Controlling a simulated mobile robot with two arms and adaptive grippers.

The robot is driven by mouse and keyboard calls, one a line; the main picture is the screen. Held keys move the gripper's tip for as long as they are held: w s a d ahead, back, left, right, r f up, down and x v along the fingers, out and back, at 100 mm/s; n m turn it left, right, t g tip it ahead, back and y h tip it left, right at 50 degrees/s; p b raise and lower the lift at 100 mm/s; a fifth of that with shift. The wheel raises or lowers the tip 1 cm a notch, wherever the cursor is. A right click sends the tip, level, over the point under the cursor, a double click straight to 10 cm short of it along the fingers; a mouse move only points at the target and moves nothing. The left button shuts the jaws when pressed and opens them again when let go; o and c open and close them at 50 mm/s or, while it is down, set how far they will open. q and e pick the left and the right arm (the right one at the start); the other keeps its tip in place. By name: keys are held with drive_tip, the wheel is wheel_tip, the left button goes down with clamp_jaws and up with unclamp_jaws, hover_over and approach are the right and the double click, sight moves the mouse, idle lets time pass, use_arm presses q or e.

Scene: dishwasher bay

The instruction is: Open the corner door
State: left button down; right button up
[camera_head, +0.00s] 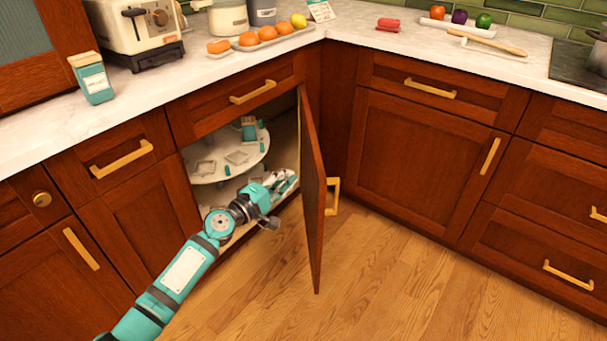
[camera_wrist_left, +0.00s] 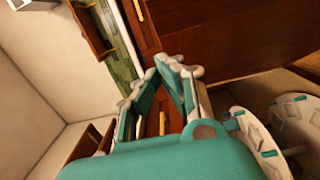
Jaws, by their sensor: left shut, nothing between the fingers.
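The corner door (camera_head: 313,190) is a red-brown wooden panel standing swung out from the corner cabinet, seen nearly edge-on. Its brass handle (camera_head: 332,196) is on the right-hand, outer face. My left gripper (camera_head: 290,178) is shut and empty, at the cabinet opening on the inner side of the door, close to it. I cannot tell whether it touches the door. In the left wrist view my left gripper's fingers (camera_wrist_left: 165,70) point up toward wood panels. My right gripper is not in view.
Inside the cabinet is a round white two-level shelf (camera_head: 205,170), with a teal item (camera_head: 249,128) on its upper level. A closed drawer (camera_head: 240,97) is above the opening. Wooden floor (camera_head: 400,275) is clear right of the door. The counter holds a toaster (camera_head: 135,25) and a tray of fruit (camera_head: 270,40).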

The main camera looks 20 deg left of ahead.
use_arm(q)
drive_tip(key=shift+w+d+p, duration=0.2)
drive_tip(key=shift+w+d, duration=0.25)
drive_tip(key=shift+d, duration=0.25)
drive_tip(key=shift+w+d+p, duration=0.15)
drive_tip(key=shift+w+d, duration=0.3)
drive_tip(key=shift+d, duration=0.25)
drive_tip(key=shift+w+d+p, duration=0.2)
drive_tip(key=shift+w+d, duration=0.25)
drive_tip(key=shift+d, duration=0.25)
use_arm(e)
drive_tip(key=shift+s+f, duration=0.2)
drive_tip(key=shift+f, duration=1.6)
